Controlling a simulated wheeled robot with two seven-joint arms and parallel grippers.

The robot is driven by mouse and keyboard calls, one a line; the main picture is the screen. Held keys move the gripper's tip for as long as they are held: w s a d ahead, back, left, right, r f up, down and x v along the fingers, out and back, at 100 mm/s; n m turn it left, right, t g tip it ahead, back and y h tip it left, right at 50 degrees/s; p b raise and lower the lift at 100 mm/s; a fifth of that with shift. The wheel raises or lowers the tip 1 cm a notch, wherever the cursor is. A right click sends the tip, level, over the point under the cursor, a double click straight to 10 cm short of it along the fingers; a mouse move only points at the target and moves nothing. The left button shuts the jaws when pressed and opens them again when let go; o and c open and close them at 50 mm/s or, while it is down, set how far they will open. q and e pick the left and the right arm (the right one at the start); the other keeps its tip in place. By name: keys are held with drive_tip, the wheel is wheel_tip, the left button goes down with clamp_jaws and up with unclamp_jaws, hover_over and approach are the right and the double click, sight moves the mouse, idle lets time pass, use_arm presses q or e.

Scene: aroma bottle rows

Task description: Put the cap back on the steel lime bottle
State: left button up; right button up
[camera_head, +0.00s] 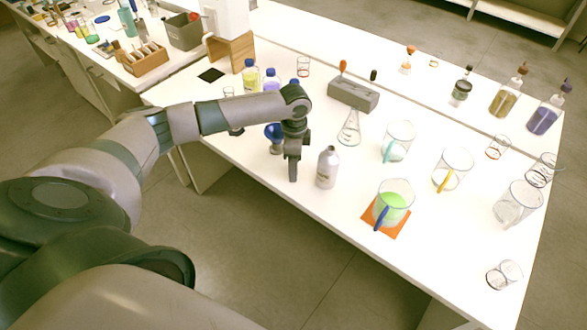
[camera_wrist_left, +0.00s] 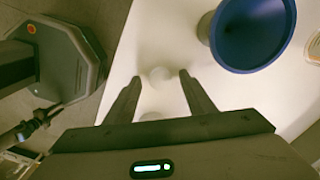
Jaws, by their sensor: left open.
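A silver-grey steel bottle (camera_head: 327,170) stands upright near the front edge of the bench. Its narrow neck looks uncapped. My left gripper (camera_head: 293,176) points down just left of the bottle, apart from it. In the left wrist view my left gripper (camera_wrist_left: 159,76) is open, its two fingers apart over the white bench. A pale round shape (camera_wrist_left: 158,75) shows between the fingertips; it may be the cap, but it is too blurred to tell. No cap can be made out in the head view. My right gripper cannot be made out.
A blue cup-like piece (camera_head: 274,132) stands left of my gripper, and its wide blue rim (camera_wrist_left: 253,32) is close beside the fingers. A beaker of green liquid (camera_head: 392,205) stands on an orange mat (camera_head: 371,222). Several glass beakers fill the right side. A grey block (camera_head: 353,95) lies behind.

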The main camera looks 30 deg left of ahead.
use_arm(q)
drive_tip(key=shift+c, duration=0.9)
drive_tip(key=c, duration=0.9)
use_arm(e)
drive_tip(key=shift+w+a, duration=0.2)
drive_tip(key=shift+s, duration=0.1)
use_arm(q)
drive_tip(key=shift+r, duration=0.1)
